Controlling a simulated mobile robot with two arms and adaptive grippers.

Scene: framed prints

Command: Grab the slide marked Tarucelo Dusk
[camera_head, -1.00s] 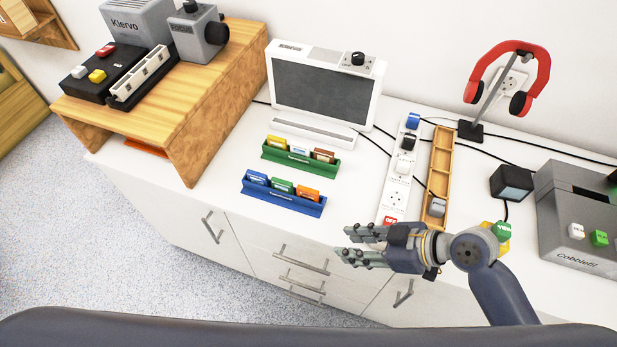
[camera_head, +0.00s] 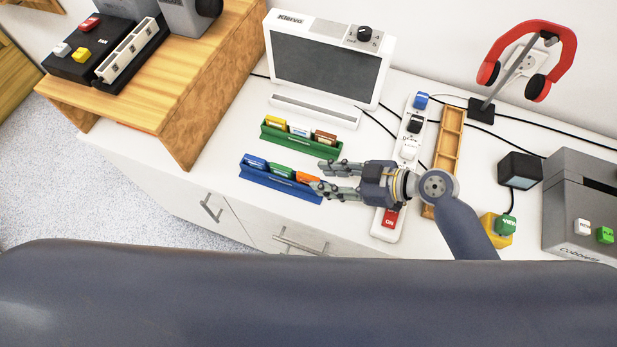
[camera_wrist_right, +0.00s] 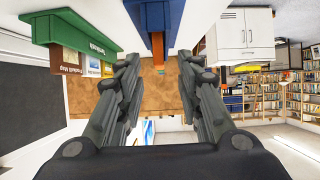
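A blue rack (camera_head: 285,187) holds a blue slide (camera_head: 255,162), a green slide (camera_head: 281,170) and an orange slide (camera_head: 307,177). A green rack (camera_head: 300,143) behind it holds a yellow slide (camera_head: 275,122), a pale blue slide (camera_head: 300,131) and a brown slide (camera_head: 325,137). I cannot read the slide labels to tell which is Tarucelo Dusk. My right gripper (camera_head: 322,177) is open and empty, at the blue rack's right end close to the orange slide. In the right wrist view the orange slide (camera_wrist_right: 158,46) shows ahead between the spread fingers. My left gripper is out of view.
A white Klervo screen (camera_head: 325,58) stands behind the racks. A white power strip (camera_head: 408,152) and a wooden tray (camera_head: 448,150) lie right of them. A wooden riser (camera_head: 185,85) stands left. The white top between riser and racks is clear.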

